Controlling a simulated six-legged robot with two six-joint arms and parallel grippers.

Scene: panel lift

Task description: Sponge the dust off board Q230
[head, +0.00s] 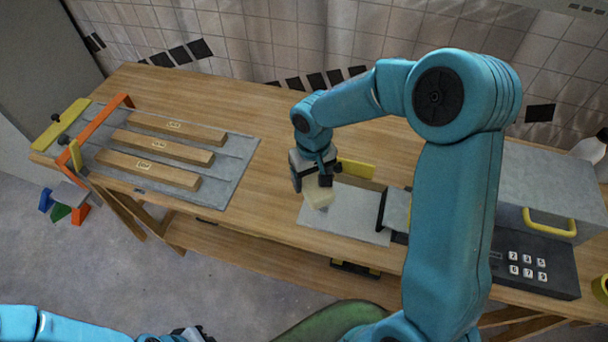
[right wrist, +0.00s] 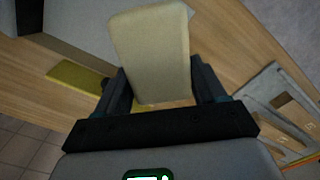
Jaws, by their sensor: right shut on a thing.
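Three wooden boards lie side by side on a grey panel at the left of the bench in the head view: a far one (head: 178,128), a middle one (head: 162,148) and a near one (head: 147,170). Each has a small label too small to read, so I cannot tell which is Q230. Any dust is too fine to see. My right gripper (head: 317,180) is shut on a pale cream sponge (head: 319,194), also between its fingers in the right wrist view (right wrist: 150,55). It is over a light grey plate (head: 345,218), apart from the boards. My left gripper (head: 190,334) barely shows at the bottom edge.
An orange bar (head: 95,128) and a yellow bar (head: 62,122) stand at the panel's left end. A yellow block (head: 357,170) is behind the plate. A grey box with a yellow handle (head: 550,222) and a keypad (head: 527,265) occupy the right. Bare wood (head: 275,160) separates panel and plate.

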